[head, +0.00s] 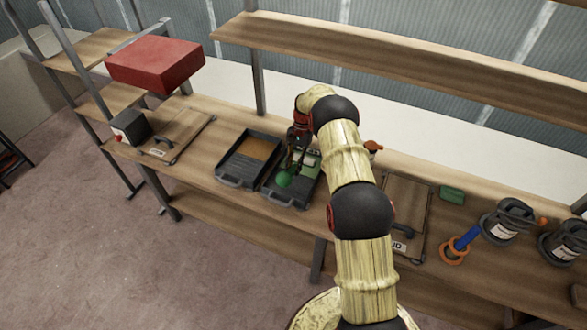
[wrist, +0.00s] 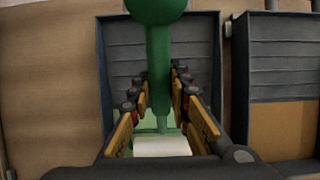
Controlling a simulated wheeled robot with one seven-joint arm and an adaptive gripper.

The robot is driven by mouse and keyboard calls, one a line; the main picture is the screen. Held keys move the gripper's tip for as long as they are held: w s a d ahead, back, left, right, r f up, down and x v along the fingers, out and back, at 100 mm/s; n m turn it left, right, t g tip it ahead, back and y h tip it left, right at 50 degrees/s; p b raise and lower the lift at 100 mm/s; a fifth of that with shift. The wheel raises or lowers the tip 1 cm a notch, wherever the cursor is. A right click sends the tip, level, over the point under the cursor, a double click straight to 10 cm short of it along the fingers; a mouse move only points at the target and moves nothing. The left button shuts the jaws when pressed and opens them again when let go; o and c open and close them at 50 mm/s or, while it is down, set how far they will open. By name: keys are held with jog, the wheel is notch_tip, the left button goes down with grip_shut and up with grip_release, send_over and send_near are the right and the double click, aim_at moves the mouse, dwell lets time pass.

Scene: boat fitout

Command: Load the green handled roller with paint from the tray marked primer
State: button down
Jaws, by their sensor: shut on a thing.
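My gripper (wrist: 161,98) is shut on the green handle (wrist: 158,50) of the roller. The handle's round end (head: 283,179) shows in the head view. The roller's pale, whitish sleeve (wrist: 162,146) lies at the lower middle of the wrist view, with green paint (wrist: 118,133) around it. The roller is over a dark tray (wrist: 122,48) holding that green paint; this tray also shows in the head view (head: 285,197). I cannot tell whether the sleeve touches the paint. No primer marking is readable on either tray.
A second dark tray (head: 229,180) with brown-orange paint (head: 254,149) stands just left in the head view. A lid-like board (head: 180,125) lies farther left beside a dark can (head: 131,126). Another board (head: 408,190), a green block (head: 452,194) and cans (head: 509,218) are right. A shelf (head: 400,55) runs above the bench.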

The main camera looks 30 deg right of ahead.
aim_at(294, 168)
dwell(0.4)
jog(key=shift+r+p, duration=1.9)
jog(key=shift+r, duration=2.55)
jog(key=shift+s+f, duration=0.1)
